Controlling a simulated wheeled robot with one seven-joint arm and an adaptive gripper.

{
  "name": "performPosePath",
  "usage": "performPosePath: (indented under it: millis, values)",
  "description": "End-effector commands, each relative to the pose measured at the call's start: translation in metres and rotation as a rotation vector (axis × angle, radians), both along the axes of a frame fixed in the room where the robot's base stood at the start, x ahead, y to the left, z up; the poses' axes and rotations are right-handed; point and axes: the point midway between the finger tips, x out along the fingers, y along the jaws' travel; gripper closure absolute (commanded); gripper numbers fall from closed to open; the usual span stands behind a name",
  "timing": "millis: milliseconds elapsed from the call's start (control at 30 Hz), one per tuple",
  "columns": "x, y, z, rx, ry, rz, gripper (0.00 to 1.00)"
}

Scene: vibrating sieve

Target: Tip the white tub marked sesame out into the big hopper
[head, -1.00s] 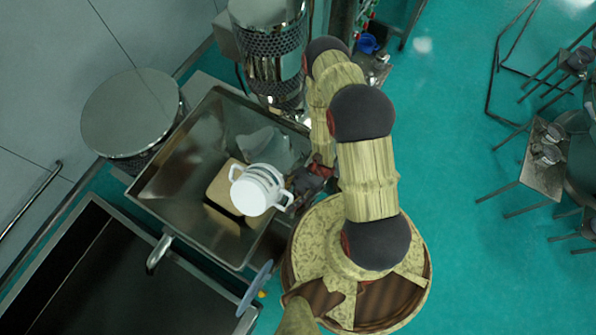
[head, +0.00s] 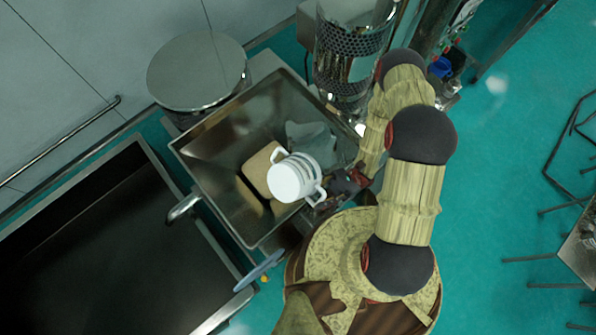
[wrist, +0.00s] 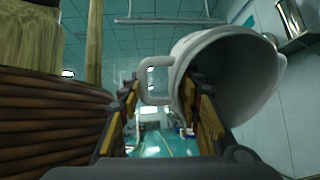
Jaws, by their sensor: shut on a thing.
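The white tub (head: 294,178), with a handle on each side, is held tilted over the big steel hopper (head: 285,98). A flat round white end faces the head camera. No sesame label shows. My gripper (head: 345,182) is at the tub's right side, partly hidden by my arm. In the wrist view my gripper's fingers (wrist: 168,112) are around one handle side of the tub (wrist: 245,85), and a round end of it faces down-right. A tan patch (head: 257,168) lies in the hopper beneath the tub; I cannot tell what it is. No falling contents are visible.
A dark rectangular bin (head: 90,250) stands at the lower left beside the hopper. A round steel lidded drum (head: 197,72) and a perforated steel cylinder (head: 350,50) stand behind it. Teal floor lies open at the right, with metal stools (head: 578,240) at its edge.

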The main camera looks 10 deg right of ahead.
Motion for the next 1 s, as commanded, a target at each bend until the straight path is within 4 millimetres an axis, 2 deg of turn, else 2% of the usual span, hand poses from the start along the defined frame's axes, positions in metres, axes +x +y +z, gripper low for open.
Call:
performPosePath:
  millis: [233, 800, 1000]
  values:
    - [0.0007, -0.0005, 0.0015, -0.030, -0.025, -0.003, 1.00]
    - [0.0008, -0.0004, 0.0015, -0.415, -0.297, -0.001, 1.00]
    - [0.0001, 0.0000, 0.0002, -0.487, -0.345, 0.000, 1.00]
